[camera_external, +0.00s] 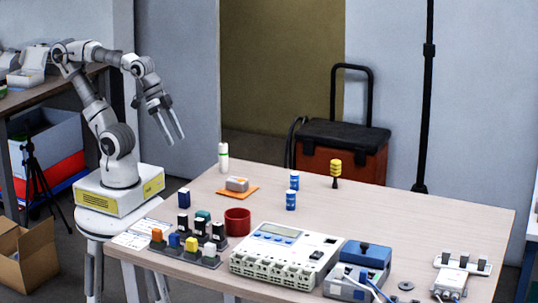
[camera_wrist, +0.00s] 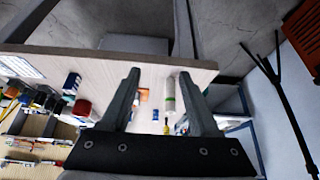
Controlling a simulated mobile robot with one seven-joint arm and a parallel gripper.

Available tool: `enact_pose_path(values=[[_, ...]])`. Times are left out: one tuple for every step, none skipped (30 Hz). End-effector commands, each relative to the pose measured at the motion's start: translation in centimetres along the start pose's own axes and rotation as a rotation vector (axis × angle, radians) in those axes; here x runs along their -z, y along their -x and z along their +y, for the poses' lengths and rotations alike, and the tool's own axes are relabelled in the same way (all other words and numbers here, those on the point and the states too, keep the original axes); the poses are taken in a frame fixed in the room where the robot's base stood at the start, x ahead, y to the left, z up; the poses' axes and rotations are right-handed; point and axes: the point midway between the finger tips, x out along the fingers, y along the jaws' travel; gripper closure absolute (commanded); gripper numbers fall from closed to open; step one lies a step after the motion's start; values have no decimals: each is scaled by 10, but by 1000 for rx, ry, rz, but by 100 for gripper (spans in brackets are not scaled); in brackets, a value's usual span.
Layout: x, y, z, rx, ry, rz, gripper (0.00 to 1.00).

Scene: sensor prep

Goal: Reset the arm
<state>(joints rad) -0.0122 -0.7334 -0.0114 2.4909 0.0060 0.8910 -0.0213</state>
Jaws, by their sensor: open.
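My arm stands on a white and yellow base on a stool at the left, bent up and over, with its wrist pointing down. My gripper (camera_external: 177,141) is open and empty, in the air left of the table's far left corner. Its two fingers, apart with nothing held, also show in the wrist view (camera_wrist: 159,74). The table (camera_external: 420,215) lies below and to the right of it. A white bottle with a green band (camera_external: 223,160) stands upright near that corner, apart from the fingers. In the wrist view the bottle (camera_wrist: 170,97) appears between the fingers, beyond them.
The table holds an orange mat (camera_external: 224,192) with a small block, blue cans (camera_external: 291,199), a red cup (camera_external: 237,222), a rack of coloured blocks (camera_external: 203,259) and a large white device (camera_external: 285,252). A yellow-topped item (camera_external: 335,172) stands far back. The air around my gripper is clear.

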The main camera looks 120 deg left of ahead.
Motion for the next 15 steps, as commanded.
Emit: enact_pose_path(values=[[-8, 5, 3, -27, -29, 0, 38], [2, 19, 2, -19, -23, -1, 38], [8, 26, 2, -17, -21, -3, 38], [11, 32, 2, -17, -20, -3, 38], [14, 37, 2, -16, -20, -3, 38], [18, 45, 1, -16, -19, -3, 38], [21, 51, 1, -15, -19, -3, 38], [24, 57, 1, -15, -19, -3, 38], [29, 65, 1, -15, -19, -3, 38], [33, 73, 1, -15, -18, -2, 38], [36, 79, 1, -14, -18, -2, 38], [42, 89, 1, -14, -18, -2, 38], [46, 96, 1, -14, -18, -2, 38], [49, 103, 1, -14, -18, -2, 38], [54, 112, 1, -14, -18, -2, 38]])
